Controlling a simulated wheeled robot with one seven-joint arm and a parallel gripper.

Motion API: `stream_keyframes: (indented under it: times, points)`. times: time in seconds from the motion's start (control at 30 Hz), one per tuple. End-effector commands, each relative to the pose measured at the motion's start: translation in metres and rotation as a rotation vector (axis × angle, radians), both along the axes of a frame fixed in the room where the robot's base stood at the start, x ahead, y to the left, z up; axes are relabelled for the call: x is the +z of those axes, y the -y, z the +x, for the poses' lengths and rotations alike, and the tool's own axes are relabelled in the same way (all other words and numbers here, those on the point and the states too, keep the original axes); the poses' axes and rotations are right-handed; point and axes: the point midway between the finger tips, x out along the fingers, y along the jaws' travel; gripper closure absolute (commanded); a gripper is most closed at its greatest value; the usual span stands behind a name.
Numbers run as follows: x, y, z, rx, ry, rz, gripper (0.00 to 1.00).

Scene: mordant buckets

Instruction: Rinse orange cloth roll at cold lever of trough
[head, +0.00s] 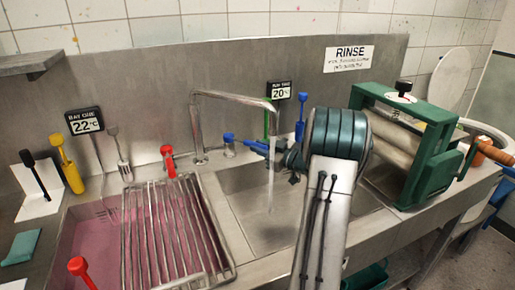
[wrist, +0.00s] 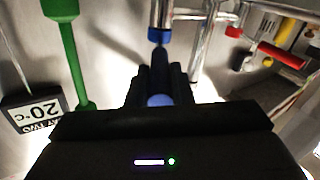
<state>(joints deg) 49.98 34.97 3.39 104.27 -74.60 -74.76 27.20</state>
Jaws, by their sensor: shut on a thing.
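My gripper (head: 280,152) reaches left past the spout and is shut on the blue cold lever (head: 254,146). In the wrist view, the blue-banded end of the tap (wrist: 160,35) lies straight ahead of the dark fingers (wrist: 160,78), with blue showing between them. A stream of water (head: 271,170) falls from the metal spout (head: 235,97) into the steel trough (head: 237,202). I cannot make out an orange cloth roll in the basin; my arm hides part of it. An orange-brown cylinder (head: 494,151) shows at the far right beside the wringer, and I cannot tell what it is.
A green wringer (head: 440,165) stands right of my arm. A steel rack (head: 170,235) lies over a basin of pink liquid (head: 85,235) at the left. A red lever (head: 168,160), a 20°C display (head: 280,91) and a green rod (wrist: 72,60) stand near the spout.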

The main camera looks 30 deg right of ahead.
Motion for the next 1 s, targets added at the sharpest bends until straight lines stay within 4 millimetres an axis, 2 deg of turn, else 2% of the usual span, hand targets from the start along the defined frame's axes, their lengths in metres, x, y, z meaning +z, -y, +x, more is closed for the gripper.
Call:
stream_keyframes:
  times: [0.1,0.13,0.2,0.57,0.77,1.0]
  points:
    - [0.000,0.000,0.000,-0.001,0.001,0.000,1.00]
    - [0.000,0.000,0.000,-0.001,0.001,0.000,0.72]
    - [0.000,0.000,0.000,0.000,0.000,0.000,0.59]
    - [0.000,0.001,-0.004,0.000,0.000,-0.001,0.59]
    - [0.000,0.015,-0.036,-0.004,0.000,-0.001,0.59]
    - [-0.001,0.035,-0.088,-0.003,0.000,-0.001,0.59]
